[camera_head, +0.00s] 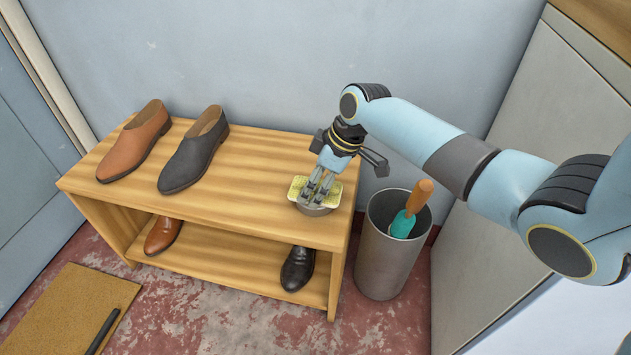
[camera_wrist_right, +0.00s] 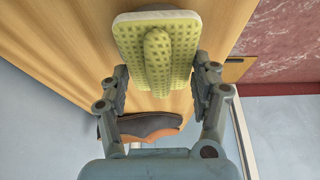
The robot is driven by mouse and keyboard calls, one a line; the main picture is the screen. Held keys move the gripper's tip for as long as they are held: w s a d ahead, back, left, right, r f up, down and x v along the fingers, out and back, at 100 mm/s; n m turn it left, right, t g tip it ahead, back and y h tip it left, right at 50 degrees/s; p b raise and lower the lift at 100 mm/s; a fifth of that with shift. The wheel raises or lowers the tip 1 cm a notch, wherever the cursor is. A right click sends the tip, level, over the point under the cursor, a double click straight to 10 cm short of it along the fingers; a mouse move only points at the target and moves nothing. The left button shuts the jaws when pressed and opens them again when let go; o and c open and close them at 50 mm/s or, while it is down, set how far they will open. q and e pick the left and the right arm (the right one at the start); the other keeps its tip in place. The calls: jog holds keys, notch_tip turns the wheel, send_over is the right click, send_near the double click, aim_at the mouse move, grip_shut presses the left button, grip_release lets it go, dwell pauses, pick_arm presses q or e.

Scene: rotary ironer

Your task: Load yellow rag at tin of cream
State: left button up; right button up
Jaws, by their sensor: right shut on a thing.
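The yellow rag (camera_head: 331,195), a dimpled pad with a raised ridge, is at my right gripper (camera_head: 318,188) near the front right of the wooden shelf's top. My right gripper is shut on it. In the right wrist view the rag (camera_wrist_right: 130,43) lies beyond the fingers (camera_wrist_right: 161,84), ridge towards me. The round tin of cream (camera_head: 314,210) shows directly below the rag, which hides most of it. I cannot tell whether rag and cream touch. My left gripper is not in view.
A brown shoe (camera_head: 137,143) and a dark shoe (camera_head: 195,152) stand on the shelf top (camera_head: 262,165), left of the gripper. More shoes sit on the lower shelf. A grey bin (camera_head: 385,255) holding a teal tool with a wooden handle (camera_head: 420,195) stands to the right.

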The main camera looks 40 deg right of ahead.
jog(key=shift+s+f, duration=0.1)
jog(key=shift+r, duration=0.2)
notch_tip(320, 180, up, 3)
jog(key=p, duration=0.2)
jog(key=shift+f+p, duration=0.2)
jog(key=shift+p, duration=0.2)
notch_tip(320, 180, up, 3)
jog(key=p, duration=0.2)
jog(key=shift+p, duration=0.4)
jog(key=shift+r+p, duration=0.55)
jog(key=shift+p, duration=0.05)
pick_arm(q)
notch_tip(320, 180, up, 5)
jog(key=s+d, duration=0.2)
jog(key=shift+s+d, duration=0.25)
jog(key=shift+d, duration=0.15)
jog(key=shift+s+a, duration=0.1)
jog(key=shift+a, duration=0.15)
